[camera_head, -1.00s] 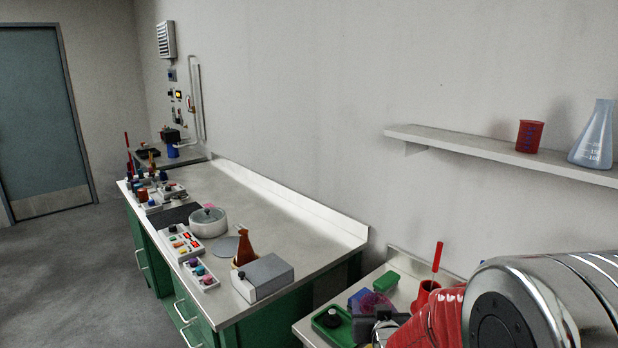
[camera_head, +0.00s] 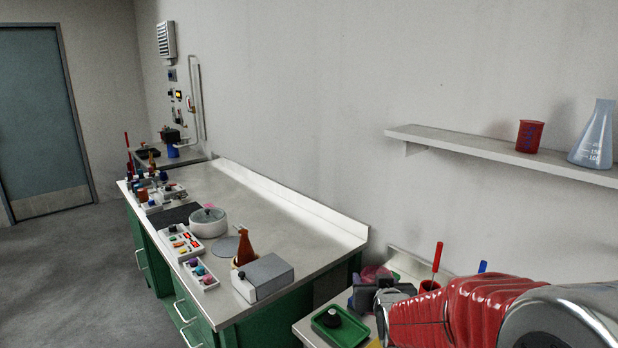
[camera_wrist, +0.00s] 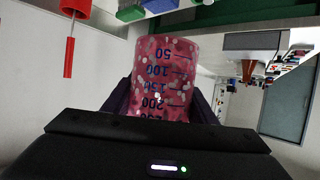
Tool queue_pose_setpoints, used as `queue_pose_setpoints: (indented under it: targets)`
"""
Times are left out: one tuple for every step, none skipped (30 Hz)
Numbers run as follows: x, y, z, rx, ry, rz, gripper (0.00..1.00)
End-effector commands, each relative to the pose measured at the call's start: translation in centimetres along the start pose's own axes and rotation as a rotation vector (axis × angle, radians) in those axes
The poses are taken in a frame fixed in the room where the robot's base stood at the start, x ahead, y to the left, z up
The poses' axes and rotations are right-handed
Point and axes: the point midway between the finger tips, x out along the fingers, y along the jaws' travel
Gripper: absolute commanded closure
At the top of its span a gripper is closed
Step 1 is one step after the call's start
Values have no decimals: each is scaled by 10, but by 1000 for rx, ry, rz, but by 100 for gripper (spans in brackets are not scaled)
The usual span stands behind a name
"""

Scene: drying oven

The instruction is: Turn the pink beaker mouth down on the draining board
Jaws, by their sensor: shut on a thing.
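The pink beaker (camera_wrist: 163,75) is translucent with pale speckles and blue graduation marks. In the wrist view it sits between the two dark fingers of my gripper (camera_wrist: 160,105), which is shut on it. The marks run from 50 at the picture's top to above 200 near my gripper, and the figures look upside down. In the head view the beaker (camera_head: 374,272) shows small behind my dark gripper (camera_head: 378,297), above the near bench at the lower right. I cannot make out a draining board in either view.
A green tray (camera_head: 340,327) with a black object lies close by on the near bench. A red pot with a red rod (camera_head: 437,258) stands right of my gripper. A wall shelf (camera_head: 480,148) carries a red beaker (camera_head: 530,136) and a flask (camera_head: 593,138).

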Motion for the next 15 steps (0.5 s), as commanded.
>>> queue_pose_setpoints:
  targets:
    - [-1, 0, -7, 0, 3, 0, 73]
    - [-1, 0, -10, 0, 4, 0, 73]
    - [-1, 0, -14, 0, 3, 0, 73]
    - [-2, 0, -17, 0, 2, 0, 73]
    - [-2, 0, -20, 0, 3, 0, 73]
    - [-2, 0, -24, 0, 3, 0, 73]
    - [-3, 0, -28, 0, 3, 0, 73]
    - [-3, 0, -31, 0, 4, 0, 73]
    - [-4, 0, -36, 0, 4, 0, 73]
    - [-4, 0, -38, 0, 3, 0, 73]
    - [-4, 0, -41, 0, 3, 0, 73]
    - [-5, 0, -46, 0, 3, 0, 73]
    - [-5, 0, -48, 0, 3, 0, 73]
    - [-5, 0, -50, 0, 2, 0, 73]
    - [-5, 0, -53, 0, 2, 0, 73]
